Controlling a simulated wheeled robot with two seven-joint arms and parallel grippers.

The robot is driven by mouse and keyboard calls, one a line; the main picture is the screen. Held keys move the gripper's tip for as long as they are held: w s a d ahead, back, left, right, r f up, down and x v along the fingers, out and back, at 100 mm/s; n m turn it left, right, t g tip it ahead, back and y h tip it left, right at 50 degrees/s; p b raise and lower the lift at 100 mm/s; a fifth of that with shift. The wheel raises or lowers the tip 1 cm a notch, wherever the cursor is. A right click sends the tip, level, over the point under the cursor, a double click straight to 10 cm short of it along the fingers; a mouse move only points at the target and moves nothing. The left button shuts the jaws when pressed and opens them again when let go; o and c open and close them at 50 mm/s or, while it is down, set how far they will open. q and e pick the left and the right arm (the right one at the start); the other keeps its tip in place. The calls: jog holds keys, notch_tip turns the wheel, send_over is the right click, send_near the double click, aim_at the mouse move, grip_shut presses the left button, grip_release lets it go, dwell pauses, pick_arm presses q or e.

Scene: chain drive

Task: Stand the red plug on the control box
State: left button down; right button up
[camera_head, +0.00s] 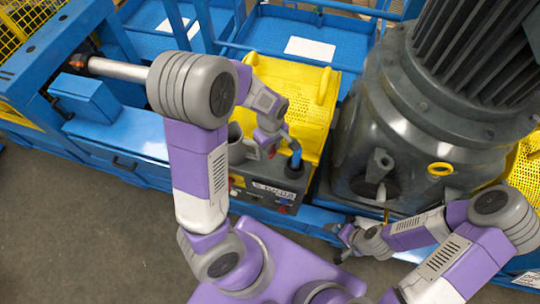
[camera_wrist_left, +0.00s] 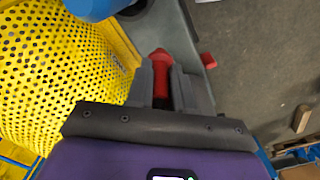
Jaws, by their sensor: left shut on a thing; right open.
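The grey control box (camera_head: 267,190) stands at the front of the blue frame, with labels and buttons on its front. My left gripper (camera_head: 270,147) is over its top and partly hides it. In the left wrist view, my left gripper (camera_wrist_left: 162,75) is shut on the red plug (camera_wrist_left: 160,62), whose wider end shows beyond the fingertips. The grey surface of the box (camera_wrist_left: 182,35) lies below the plug; I cannot tell whether they touch. My right gripper (camera_head: 345,240) is open and low at the right, in front of the motor, apart from the box.
A yellow perforated guard (camera_head: 305,95) stands just behind the box. A large grey motor (camera_head: 425,125) stands to its right. A blue pipe end (camera_head: 295,158) rises beside the left gripper. A red part (camera_wrist_left: 208,60) sticks out at the box's edge. Open floor lies at the front left.

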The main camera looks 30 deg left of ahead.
pick_arm(q)
jog(key=shift+f+b, duration=0.45)
jog(key=shift+f, duration=2.65)
jog(key=shift+f, duration=0.15)
jog(key=c, duration=1)
grip_release()
jog(key=shift+r, duration=0.55)
notch_tip(320, 180, up, 11)
jog(key=shift+r+p, duration=0.2)
jog(key=shift+p, duration=0.95)
